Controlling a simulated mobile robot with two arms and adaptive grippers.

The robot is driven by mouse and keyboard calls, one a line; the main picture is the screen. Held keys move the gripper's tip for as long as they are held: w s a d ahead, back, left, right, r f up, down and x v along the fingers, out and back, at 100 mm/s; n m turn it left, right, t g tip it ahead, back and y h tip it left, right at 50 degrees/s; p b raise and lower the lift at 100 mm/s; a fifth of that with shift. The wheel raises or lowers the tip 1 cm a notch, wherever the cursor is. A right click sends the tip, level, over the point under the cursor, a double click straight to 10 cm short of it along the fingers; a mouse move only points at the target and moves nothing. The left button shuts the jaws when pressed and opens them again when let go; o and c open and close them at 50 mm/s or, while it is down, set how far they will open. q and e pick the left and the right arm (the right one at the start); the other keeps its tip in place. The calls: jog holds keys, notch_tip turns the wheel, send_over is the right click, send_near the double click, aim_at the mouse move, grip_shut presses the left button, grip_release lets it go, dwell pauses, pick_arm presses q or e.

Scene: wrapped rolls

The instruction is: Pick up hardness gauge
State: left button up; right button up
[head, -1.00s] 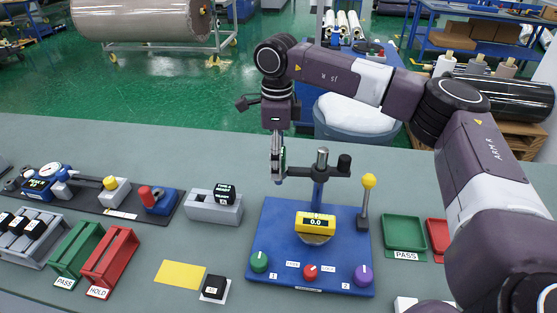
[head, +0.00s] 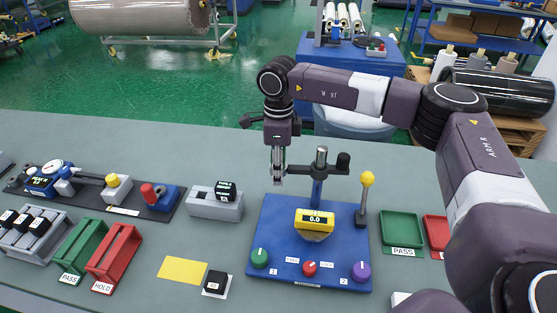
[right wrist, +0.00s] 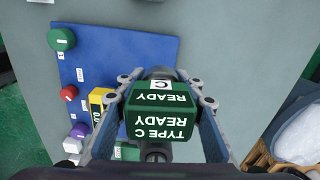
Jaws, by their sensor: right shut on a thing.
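The hardness gauge (right wrist: 160,118) is a dark green block marked TYPE C READY. In the right wrist view it sits between the two fingers of my right gripper (right wrist: 160,125), which is shut on it. In the head view the right gripper (head: 278,176) points down above the back left edge of the blue test stand (head: 262,222), beside its post. The fingers mostly hide the gauge there. My left gripper is not in view.
The stand carries a yellow 0.0 display (head: 314,220), coloured knobs and a yellow-tipped lever (head: 366,182). Left are a grey holder (head: 214,206) with a black block, a red rack (head: 114,250) and a green rack (head: 82,245). A green PASS tray (head: 402,229) lies right.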

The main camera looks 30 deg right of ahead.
grip_shut()
jog(key=shift+w+r, duration=0.1)
jog(key=shift+r, duration=0.05)
